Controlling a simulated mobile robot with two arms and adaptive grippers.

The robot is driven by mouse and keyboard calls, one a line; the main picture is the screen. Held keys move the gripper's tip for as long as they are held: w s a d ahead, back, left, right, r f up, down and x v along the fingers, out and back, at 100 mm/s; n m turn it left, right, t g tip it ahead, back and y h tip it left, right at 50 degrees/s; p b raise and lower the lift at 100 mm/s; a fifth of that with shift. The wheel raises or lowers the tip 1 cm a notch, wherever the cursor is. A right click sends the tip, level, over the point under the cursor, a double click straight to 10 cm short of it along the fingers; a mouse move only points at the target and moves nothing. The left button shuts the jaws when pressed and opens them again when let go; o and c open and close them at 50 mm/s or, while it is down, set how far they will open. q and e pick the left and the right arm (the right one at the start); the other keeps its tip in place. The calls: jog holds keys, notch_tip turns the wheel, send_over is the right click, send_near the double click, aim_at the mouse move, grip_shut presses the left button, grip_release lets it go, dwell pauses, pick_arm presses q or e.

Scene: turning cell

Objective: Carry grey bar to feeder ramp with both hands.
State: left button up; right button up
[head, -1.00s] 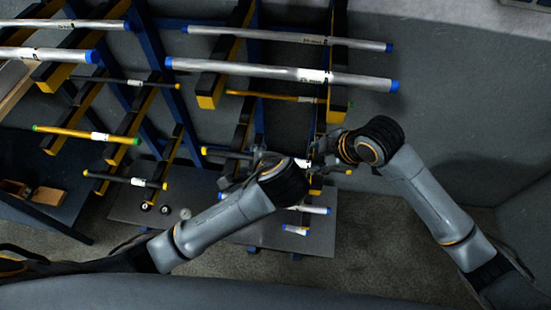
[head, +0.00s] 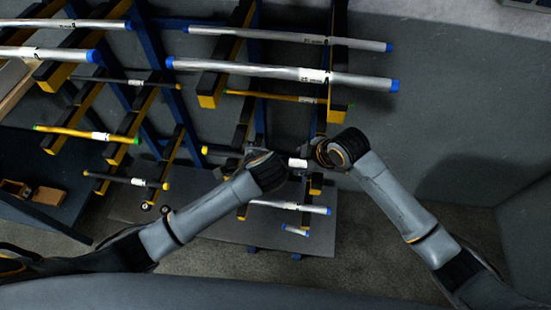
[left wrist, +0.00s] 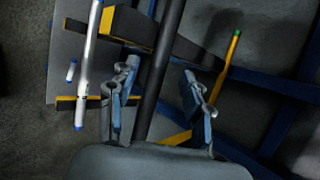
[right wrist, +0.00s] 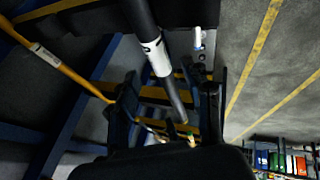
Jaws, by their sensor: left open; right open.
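The dark grey bar (head: 228,154) with a yellow end and a white label lies across the rack arms in the head view. The wrists hide parts of it. My left gripper (head: 250,158) is over its middle-left part. In the left wrist view the bar (left wrist: 160,75) runs between the open fingers (left wrist: 160,88). My right gripper (head: 318,155) is right of the label, and its fingers are mostly hidden in the head view. In the right wrist view the bar (right wrist: 160,60) passes between the open fingers (right wrist: 170,95). I cannot make out the feeder ramp for sure.
Long silver bars with blue ends (head: 290,73) lie on the upper rack arms (head: 212,88). A yellow bar (head: 75,132) with green ends lies at left. Short silver bars (head: 290,206) are below, over a grey plate (head: 320,240). The floor at right is clear.

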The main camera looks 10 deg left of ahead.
pick_arm(q)
jog(key=shift+x, duration=1.7)
pick_arm(e)
jog(key=shift+x, duration=1.45)
pick_arm(q)
grip_shut()
pick_arm(e)
grip_shut()
pick_arm(q)
jog(key=shift+w+r, duration=0.1)
jog(key=shift+r, duration=0.1)
pick_arm(e)
jog(key=shift+w+r, duration=0.1)
jog(key=shift+r, duration=0.15)
